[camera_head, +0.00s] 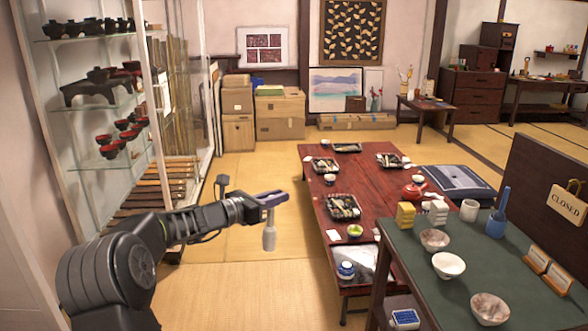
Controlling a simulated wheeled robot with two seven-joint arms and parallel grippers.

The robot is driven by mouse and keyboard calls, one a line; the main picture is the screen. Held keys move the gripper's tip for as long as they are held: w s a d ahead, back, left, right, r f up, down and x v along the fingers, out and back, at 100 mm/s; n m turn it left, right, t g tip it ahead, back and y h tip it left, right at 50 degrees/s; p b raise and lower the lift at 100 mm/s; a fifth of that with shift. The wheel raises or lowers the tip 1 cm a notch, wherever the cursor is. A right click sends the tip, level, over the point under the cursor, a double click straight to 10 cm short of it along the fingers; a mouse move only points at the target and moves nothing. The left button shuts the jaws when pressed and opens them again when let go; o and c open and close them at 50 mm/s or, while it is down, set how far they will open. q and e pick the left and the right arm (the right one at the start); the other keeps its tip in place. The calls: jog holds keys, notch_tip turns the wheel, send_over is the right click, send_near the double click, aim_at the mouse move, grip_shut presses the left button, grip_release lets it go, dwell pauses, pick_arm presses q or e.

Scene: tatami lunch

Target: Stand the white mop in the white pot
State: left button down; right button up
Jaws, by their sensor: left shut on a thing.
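My left gripper (277,198) is shut on the white mop (269,238), which hangs roughly upright below the fingers over the tatami floor. Its wider end is at the bottom, and its upper part is hidden by the gripper. The white pot (469,210) stands upright on the green-topped table at the right, well apart from the gripper and the mop. My right gripper is not in view.
On the green table (462,268), a blue pot (496,225) holding a blue stick stands beside the white pot.

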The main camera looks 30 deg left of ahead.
pick_arm(q)
jog(key=s+d+f+m+g+h+p, duration=0.2)
jog(key=s+d+f+m+h+p, duration=0.25)
jog(key=d+f, duration=0.6)
jog(key=s+d+f+m+g+h+p, duration=0.2)
jog(key=s+d+m+g+h+p, duration=0.1)
jog(key=s+d, duration=1.1)
jog(key=d+g+h, duration=0.1)
jog(key=d, duration=0.2)
jog(key=shift+s+f+h+p, duration=0.35)
jog(key=shift+s+p, duration=0.05)
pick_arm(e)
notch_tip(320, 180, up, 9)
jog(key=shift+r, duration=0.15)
pick_arm(q)
jog(key=shift+a, duration=0.1)
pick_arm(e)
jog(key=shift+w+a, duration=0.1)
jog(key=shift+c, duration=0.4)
